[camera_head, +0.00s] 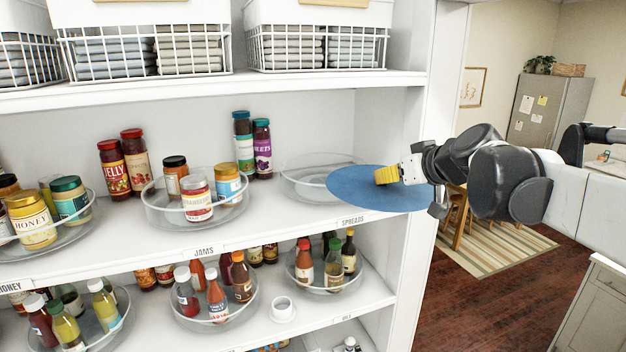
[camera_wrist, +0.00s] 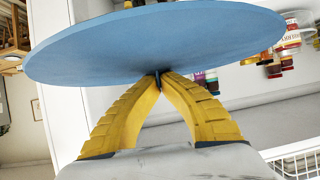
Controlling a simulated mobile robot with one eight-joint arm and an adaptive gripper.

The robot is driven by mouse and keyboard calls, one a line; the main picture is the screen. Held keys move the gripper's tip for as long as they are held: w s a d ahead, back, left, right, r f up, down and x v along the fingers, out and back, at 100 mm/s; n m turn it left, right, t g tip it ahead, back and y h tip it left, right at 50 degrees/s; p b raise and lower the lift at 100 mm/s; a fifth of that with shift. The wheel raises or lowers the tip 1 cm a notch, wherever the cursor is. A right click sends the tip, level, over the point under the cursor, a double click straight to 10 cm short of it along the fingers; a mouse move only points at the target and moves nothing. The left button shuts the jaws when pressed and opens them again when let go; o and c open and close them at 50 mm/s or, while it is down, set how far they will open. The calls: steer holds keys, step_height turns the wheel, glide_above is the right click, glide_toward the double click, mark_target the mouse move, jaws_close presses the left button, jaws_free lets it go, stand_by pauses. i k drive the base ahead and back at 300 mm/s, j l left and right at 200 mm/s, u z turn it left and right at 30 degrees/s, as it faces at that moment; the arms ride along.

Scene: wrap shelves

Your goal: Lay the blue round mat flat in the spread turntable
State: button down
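The blue round mat (camera_head: 360,190) is held roughly level in front of the shelf's right end, its left edge overlapping the spread turntable in the head view. My gripper (camera_head: 388,175) has its yellow fingers shut on the mat's edge. In the wrist view the fingertips (camera_wrist: 159,78) meet at the edge of the mat (camera_wrist: 150,40). The spread turntable (camera_head: 296,184) is a clear, empty round tray behind the "SPREADS" label (camera_head: 352,220). Its right part is hidden by the mat.
Left of it stands a jam turntable (camera_head: 160,216) with several jars. Two jars (camera_head: 262,150) stand behind, between the turntables. The shelf's upright right wall (camera_head: 415,130) is close to my gripper. White wire baskets (camera_head: 320,48) sit on the shelf above.

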mark_target(325, 175)
steer(key=i+j, duration=0.25)
steer(key=i, duration=0.2)
steer(key=i+j, duration=0.25)
steer(key=i, duration=0.15)
